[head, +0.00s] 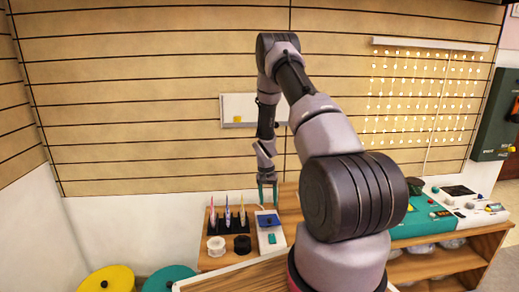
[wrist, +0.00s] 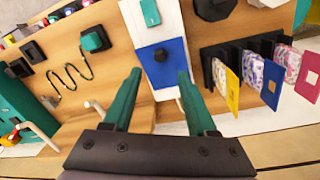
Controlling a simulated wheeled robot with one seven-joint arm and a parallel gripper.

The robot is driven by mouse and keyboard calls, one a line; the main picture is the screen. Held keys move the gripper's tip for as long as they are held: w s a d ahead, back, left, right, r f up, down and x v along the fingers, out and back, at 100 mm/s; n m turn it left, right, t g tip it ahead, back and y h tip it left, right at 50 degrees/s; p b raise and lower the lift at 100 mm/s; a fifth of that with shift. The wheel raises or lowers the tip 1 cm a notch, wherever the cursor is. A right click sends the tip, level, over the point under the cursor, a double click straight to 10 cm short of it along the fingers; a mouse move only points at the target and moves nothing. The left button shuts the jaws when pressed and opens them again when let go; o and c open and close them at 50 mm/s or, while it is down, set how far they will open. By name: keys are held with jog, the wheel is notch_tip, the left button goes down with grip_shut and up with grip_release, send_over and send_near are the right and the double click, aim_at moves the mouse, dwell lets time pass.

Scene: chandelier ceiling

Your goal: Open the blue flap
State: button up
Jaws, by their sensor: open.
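The blue flap (head: 268,220) is a flat panel at the far end of a white box (head: 263,244). It looks closed. In the wrist view the blue flap (wrist: 166,80) has a dark round knob (wrist: 160,55) near one edge, and a teal piece (wrist: 150,12) sits on the same white box. My gripper (head: 268,203) points down just above the flap. In the wrist view its two teal fingers (wrist: 160,73) are apart and empty, one to each side of the flap. I cannot tell how far the tips are from the surface.
A black rack (head: 227,220) with upright coloured cards stands close to the left of the box. A white roll (head: 216,246) and a black roll (head: 242,244) lie in front of it. A teal console (head: 420,219) is at the right. A wood-slat wall (head: 150,100) stands behind.

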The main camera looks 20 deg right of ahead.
jog(key=a+r+t, duration=0.1)
jog(key=a+r, duration=0.1)
jog(key=r, duration=1)
jog(key=a+r+t, duration=0.1)
jog(key=a+r, duration=0.1)
jog(key=r, duration=1)
jog(key=shift+s+a+n, duration=0.2)
jog(key=shift+s+n, duration=0.1)
jog(key=shift+s, duration=0.15)
